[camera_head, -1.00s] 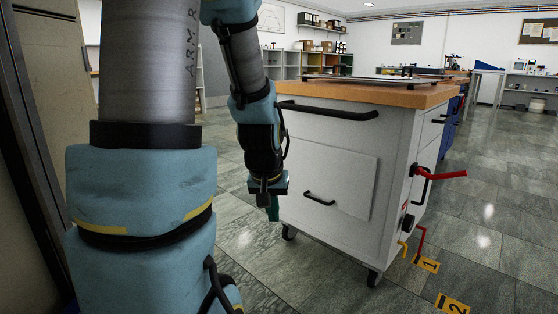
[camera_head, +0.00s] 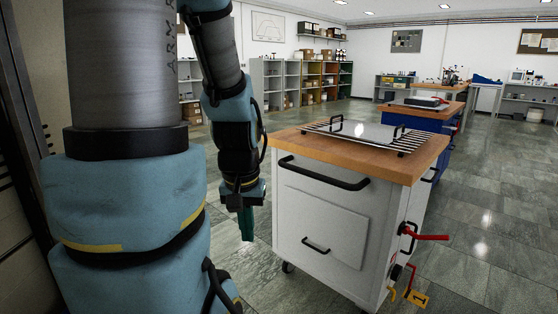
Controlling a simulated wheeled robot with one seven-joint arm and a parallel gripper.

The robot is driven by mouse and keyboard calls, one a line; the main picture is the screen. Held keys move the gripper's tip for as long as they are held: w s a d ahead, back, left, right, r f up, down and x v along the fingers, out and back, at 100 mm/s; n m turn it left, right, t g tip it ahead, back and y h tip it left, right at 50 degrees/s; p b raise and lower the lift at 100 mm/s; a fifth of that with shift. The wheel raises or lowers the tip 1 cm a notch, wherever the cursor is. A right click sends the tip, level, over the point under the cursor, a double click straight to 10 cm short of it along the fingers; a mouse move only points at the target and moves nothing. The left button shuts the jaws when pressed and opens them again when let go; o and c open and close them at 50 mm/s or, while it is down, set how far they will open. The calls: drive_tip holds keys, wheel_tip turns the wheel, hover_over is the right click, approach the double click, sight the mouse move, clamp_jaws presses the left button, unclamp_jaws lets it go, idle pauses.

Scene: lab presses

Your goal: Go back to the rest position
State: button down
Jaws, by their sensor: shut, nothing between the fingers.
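My gripper (camera_head: 246,224) hangs at the end of my arm, pointing down, with green fingers close together. It is shut with nothing visible in it. It is left of the white cart (camera_head: 300,225) in the picture, in front of open floor, and appears apart from the cart. My blue and grey arm fills the left of the view and hides what lies behind it.
The cart has a wooden top with a metal rack (camera_head: 384,146), black handles (camera_head: 322,174) and a red lever (camera_head: 431,237) on its right side. A blue cart (camera_head: 412,124) stands behind it. Shelves (camera_head: 312,82) line the back. Tiled floor is free at right.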

wheel_tip(320, 180, up, 16)
drive_tip(key=p, duration=1.3)
drive_tip(key=shift+f, duration=0.25)
